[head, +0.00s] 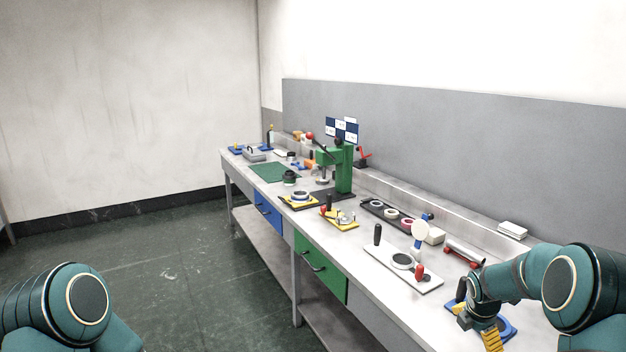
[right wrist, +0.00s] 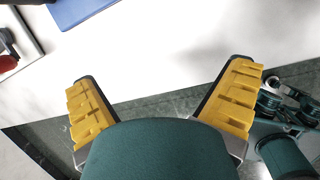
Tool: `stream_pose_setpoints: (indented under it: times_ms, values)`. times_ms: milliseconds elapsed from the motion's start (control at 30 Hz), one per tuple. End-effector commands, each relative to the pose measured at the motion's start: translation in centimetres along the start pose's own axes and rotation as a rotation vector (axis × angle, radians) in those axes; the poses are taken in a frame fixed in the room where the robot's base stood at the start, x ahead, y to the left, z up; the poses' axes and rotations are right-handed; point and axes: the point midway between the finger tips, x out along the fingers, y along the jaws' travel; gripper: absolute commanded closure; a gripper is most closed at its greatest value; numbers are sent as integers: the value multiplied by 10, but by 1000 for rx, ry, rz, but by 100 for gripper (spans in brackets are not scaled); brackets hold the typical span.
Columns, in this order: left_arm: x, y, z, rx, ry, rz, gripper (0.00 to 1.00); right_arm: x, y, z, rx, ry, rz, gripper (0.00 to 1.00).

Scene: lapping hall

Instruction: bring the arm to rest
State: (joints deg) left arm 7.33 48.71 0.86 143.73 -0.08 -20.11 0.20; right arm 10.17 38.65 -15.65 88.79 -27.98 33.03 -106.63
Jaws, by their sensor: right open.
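My right arm (head: 540,275) reaches in from the right over the near end of the workbench. Its gripper (head: 490,338) points down near the bench's front edge, next to a blue item (head: 508,328) that it partly covers. In the right wrist view the two yellow-padded fingers (right wrist: 165,105) are spread wide, with nothing between them.
The long workbench (head: 375,290) runs from the near right to the back wall. A white plate with a ring (head: 402,262), a red-ended roller (head: 463,252), a dark tray (head: 385,212) and a green press (head: 342,170) stand on it. The floor (head: 170,270) at left is clear.

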Motion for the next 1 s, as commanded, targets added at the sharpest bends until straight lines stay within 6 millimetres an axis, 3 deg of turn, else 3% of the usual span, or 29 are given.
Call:
stream_pose_setpoints:
  times_ms: [100,300,500,600,700,800,1000]
  values:
    - [1,1,0,2,1,1,53,26,-6,-64,202,105,17,0]
    - [0,0,0,1,0,1,53,52,-31,-184,661,297,-18,0]
    - [0,0,0,1,0,1,53,53,-78,-294,1167,436,-164,0]
    - [0,0,0,1,0,1,53,46,-108,-339,1416,466,-263,0]
    - [0,0,0,1,0,1,53,36,-136,-372,1635,469,-357,0]
    - [0,0,0,1,0,1,53,27,-159,-394,1802,456,-429,0]
    - [0,0,0,1,0,1,53,17,-180,-410,1958,432,-494,0]
